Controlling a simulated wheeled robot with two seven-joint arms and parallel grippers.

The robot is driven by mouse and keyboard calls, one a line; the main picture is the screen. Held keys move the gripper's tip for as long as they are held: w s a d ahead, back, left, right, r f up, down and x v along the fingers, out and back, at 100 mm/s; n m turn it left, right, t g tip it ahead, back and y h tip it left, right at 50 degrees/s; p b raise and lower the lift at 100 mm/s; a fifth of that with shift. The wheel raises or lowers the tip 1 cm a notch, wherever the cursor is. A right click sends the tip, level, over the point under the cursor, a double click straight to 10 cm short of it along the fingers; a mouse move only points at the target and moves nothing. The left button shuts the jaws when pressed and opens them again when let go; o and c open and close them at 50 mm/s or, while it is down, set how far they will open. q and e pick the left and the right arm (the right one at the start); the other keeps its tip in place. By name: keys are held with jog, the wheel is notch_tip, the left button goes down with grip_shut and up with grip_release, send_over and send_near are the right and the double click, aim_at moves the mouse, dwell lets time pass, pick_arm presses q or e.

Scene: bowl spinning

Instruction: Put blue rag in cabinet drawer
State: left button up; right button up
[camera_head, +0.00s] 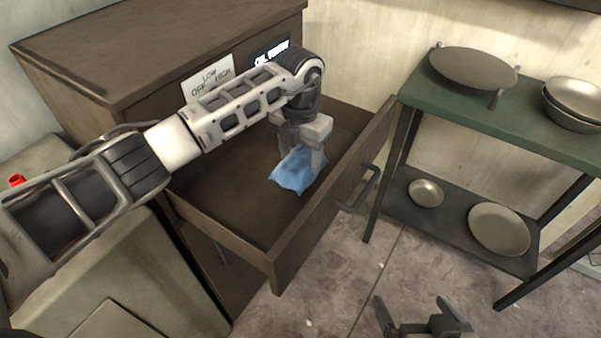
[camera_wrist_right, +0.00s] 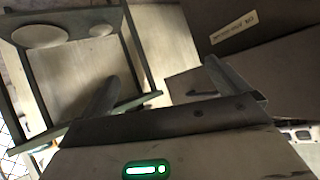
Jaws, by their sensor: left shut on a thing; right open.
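The blue rag (camera_head: 291,173) is inside the open cabinet drawer (camera_head: 228,205), seen in the head view. My left gripper (camera_head: 308,160) reaches down into the drawer and is shut on the rag. Whether the rag touches the drawer floor is hard to tell. The brown cabinet (camera_head: 150,50) stands behind, with the drawer pulled well out and its front and handle (camera_head: 358,190) facing right. My right gripper (camera_head: 422,318) is open and empty, low over the floor at the bottom of the head view. Its fingers also show in the right wrist view (camera_wrist_right: 160,85).
A green-topped shelf rack (camera_head: 480,115) stands right of the drawer, with a wok (camera_head: 472,66) and bowls (camera_head: 574,104) on top and pans (camera_head: 498,228) on its lower shelf. A beige box-like unit (camera_head: 135,270) is at lower left. Floor between drawer and rack is clear.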

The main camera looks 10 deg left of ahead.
aim_at(301, 157)
pick_arm(q)
notch_tip(301, 157, down, 4)
jog(key=b, duration=0.2)
jog(key=shift+w+r+b, duration=0.15)
jog(key=shift+b, duration=0.25)
jog(key=shift+r, duration=0.15)
pick_arm(e)
jog(key=shift+f, duration=0.6)
pick_arm(q)
jog(key=o, duration=0.9)
jog(key=shift+f, duration=0.2)
jog(key=shift+o, duration=0.2)
pick_arm(e)
jog(key=shift+a, duration=0.1)
pick_arm(q)
jog(key=shift+r+p, duration=0.3)
jog(key=shift+r, duration=0.05)
notch_tip(301, 157, up, 7)
jog(key=shift+r, duration=0.1)
